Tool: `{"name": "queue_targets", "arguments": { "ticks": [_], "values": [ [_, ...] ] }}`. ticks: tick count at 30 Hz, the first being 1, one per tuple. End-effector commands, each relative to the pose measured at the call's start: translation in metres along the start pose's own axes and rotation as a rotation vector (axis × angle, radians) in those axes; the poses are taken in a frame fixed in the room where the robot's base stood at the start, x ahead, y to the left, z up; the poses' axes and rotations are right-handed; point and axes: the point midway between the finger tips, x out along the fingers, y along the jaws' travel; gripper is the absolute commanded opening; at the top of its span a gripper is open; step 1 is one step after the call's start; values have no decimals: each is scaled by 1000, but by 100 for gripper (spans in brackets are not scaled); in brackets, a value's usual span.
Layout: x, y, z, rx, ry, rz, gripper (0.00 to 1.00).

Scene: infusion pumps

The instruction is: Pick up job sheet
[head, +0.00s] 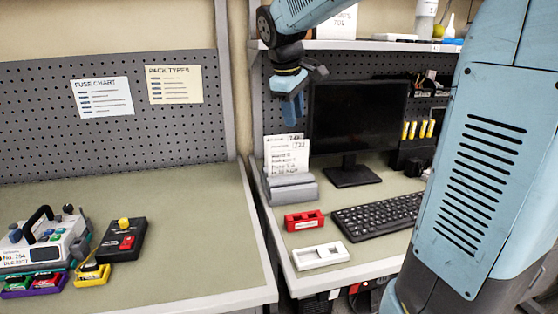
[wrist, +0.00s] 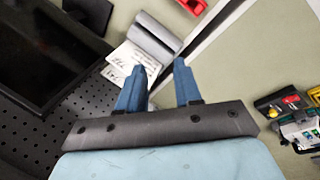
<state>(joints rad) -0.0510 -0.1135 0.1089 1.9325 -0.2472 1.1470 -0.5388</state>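White job sheets (head: 287,155) stand upright in a grey holder (head: 291,190) on the right bench, one behind another. The front one has printed lines; the rear one shows only its top edge. My gripper (head: 293,112) points down just above the sheets in the head view. In the wrist view my gripper (wrist: 159,65) has its two blue fingers apart with nothing between them. The sheets (wrist: 124,62) show beyond and left of the left finger, partly hidden by it, with the holder (wrist: 155,37) past them. I see no contact.
A monitor (head: 357,118) stands close right of the sheets, with a keyboard (head: 378,214) before it. A red block (head: 304,220) and a white tray (head: 320,256) lie in front of the holder. A pegboard and shelf (head: 370,46) are behind. The left bench holds a pump (head: 40,245).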

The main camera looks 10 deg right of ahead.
Motion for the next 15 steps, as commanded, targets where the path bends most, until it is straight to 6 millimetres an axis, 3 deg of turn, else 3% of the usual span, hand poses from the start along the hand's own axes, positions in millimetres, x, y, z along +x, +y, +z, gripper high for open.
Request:
{"name": "queue_targets", "arguments": {
  "ticks": [1,8,15],
  "values": [
    [6,8,-17,-49,-19,-4,34],
    [34,35,-83,-273,-95,-22,34],
    [76,56,-149,-495,-165,-54,34]
  ]
}}
